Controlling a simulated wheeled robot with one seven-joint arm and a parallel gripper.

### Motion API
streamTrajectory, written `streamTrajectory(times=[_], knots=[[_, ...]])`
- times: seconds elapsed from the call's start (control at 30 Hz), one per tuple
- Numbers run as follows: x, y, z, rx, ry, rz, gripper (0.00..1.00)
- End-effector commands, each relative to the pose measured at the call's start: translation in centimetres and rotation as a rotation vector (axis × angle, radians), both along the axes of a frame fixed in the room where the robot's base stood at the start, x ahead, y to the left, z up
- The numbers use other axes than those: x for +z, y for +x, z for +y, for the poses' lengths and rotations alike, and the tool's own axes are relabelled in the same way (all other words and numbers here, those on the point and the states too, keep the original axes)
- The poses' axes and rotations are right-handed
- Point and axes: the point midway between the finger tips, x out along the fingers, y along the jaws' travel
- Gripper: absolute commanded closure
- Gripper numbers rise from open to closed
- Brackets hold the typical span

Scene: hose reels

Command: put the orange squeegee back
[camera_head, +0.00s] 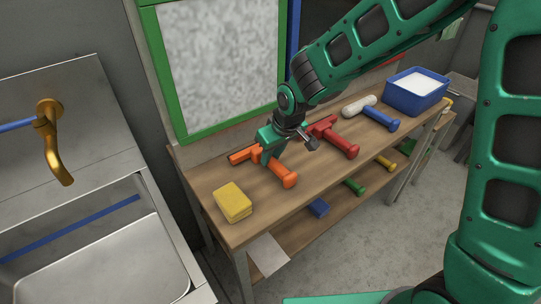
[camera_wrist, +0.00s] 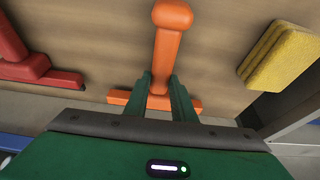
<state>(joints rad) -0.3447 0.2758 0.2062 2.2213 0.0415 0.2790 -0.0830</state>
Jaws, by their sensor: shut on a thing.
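The orange squeegee (camera_head: 283,174) is at the left part of the wooden workbench, its handle toward the front edge and its crossbar toward the wall. It also shows in the wrist view (camera_wrist: 167,45), handle pointing up the picture and crossbar partly behind my fingers. My gripper (camera_head: 268,151) comes down over it from above. In the wrist view my fingers (camera_wrist: 160,82) stand on both sides of its neck and are shut on it. I cannot tell whether it rests on the bench top or is just above it.
A yellow sponge (camera_head: 233,203) lies left of the squeegee. A red squeegee (camera_head: 341,144) and a blue-handled tool (camera_head: 381,119) lie to the right, then a blue tub (camera_head: 405,101). A green-framed panel (camera_head: 184,137) stands behind. A sink with a brass tap (camera_head: 55,150) is at left.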

Motion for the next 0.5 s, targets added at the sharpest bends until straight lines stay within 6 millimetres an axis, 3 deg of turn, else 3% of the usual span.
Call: streamTrajectory(times=[0.37, 0.4, 0.47, 0.5], knots=[[-0.41, 0.03, -0.06, -0.001, 0.0, 0.0, 1.0], [-0.4, 0.02, -0.07, -0.001, 0.0, 0.0, 0.7], [-0.39, 0.03, -0.08, -0.001, 0.0, 0.0, 0.58], [-0.38, 0.02, -0.08, -0.001, 0.0, 0.0, 0.58]])
